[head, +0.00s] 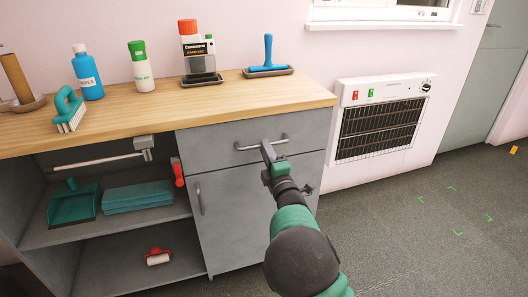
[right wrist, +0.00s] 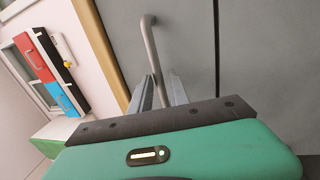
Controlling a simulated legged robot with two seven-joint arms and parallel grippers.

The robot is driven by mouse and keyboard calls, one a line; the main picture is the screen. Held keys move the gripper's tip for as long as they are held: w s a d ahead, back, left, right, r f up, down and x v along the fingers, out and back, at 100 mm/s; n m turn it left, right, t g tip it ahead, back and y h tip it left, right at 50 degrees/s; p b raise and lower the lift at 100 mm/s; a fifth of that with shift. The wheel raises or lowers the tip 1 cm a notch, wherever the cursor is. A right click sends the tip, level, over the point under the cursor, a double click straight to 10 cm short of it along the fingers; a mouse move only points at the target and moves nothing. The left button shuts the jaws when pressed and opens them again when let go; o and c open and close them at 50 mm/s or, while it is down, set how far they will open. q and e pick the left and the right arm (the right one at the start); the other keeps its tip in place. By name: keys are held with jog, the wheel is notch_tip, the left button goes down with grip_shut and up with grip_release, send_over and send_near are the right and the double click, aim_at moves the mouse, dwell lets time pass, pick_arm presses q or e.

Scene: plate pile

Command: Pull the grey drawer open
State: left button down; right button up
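The grey drawer (head: 222,136) is at the top right of the grey cabinet, under the wooden top, and its front looks flush. Its metal bar handle (head: 248,147) shows in the head view, and in the right wrist view the handle (right wrist: 149,42) runs between my fingers. My right gripper (head: 267,150) is at the drawer front. In the right wrist view its fingers (right wrist: 160,85) stand close together on both sides of the bar, shut on it. The palm hides the lower end of the bar there. My left gripper is not in view.
A cabinet door (head: 233,215) with its own handle is below the drawer. Open shelves at left hold a teal dustpan (head: 73,205) and folded cloths (head: 137,197). Bottles and brushes stand on the wooden top (head: 190,107). A wall heater (head: 380,122) is at right; the floor there is clear.

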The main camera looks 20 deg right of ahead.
jog(key=shift+w+r, duration=0.25)
jog(key=shift+w, duration=0.9)
grip_shut()
jog(key=shift+f, duration=0.15)
dwell(0.4)
